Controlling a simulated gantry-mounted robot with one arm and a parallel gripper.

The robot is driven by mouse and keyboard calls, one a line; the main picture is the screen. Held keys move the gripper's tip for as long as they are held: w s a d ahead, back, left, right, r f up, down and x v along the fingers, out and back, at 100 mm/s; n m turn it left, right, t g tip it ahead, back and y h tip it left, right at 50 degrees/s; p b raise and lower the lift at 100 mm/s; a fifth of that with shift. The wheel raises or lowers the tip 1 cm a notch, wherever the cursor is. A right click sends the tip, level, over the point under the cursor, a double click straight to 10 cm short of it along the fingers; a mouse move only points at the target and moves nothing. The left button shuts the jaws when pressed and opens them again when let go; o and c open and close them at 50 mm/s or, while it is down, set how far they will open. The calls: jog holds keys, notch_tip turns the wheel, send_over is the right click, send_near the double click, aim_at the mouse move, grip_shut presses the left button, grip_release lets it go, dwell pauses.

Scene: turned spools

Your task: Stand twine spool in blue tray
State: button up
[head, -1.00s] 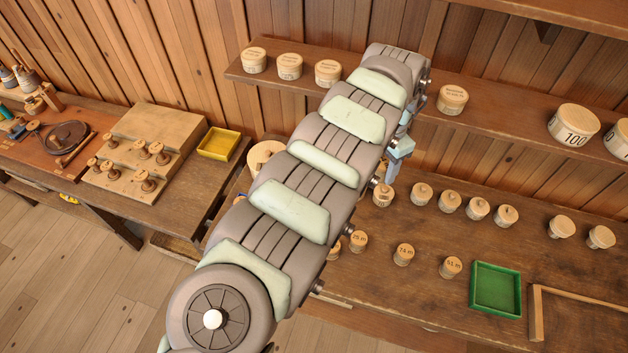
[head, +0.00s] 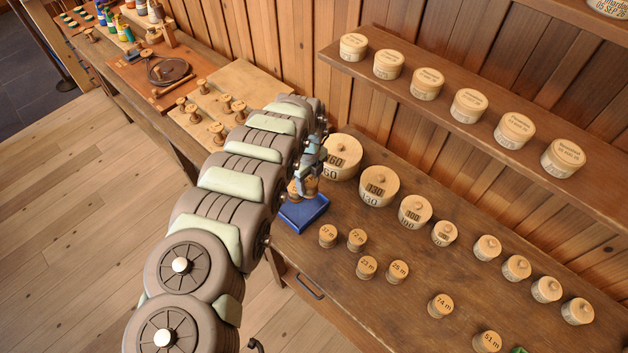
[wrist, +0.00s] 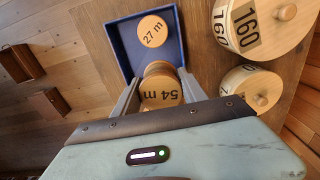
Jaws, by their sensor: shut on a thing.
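The blue tray (head: 318,217) stands near the left end of the long wooden bench, and its blue wall (wrist: 112,45) also shows in the wrist view. My gripper (wrist: 158,88) is shut on a wooden spool marked 54 m (wrist: 160,96), its marked end facing the wrist camera. The held spool is at the near side of the tray; I cannot tell whether it touches the tray floor. A spool marked 27 m (wrist: 152,31) stands inside the tray. In the head view my gripper (head: 308,180) is partly hidden by my arm.
Large round lidded pieces marked 160 (head: 340,158) and 130 (head: 379,186) stand close behind and right of the tray. Several small marked spools (head: 328,236) stand to the right. A shelf (head: 450,115) with lidded pots hangs above.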

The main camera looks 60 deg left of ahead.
jog(key=shift+f+b, duration=3.7)
jog(key=shift+f, duration=1.6)
jog(key=o, duration=1.5)
jog(key=shift+c, duration=0.2)
jog(key=shift+r+p, duration=3.65)
jog(key=shift+r, duration=0.95)
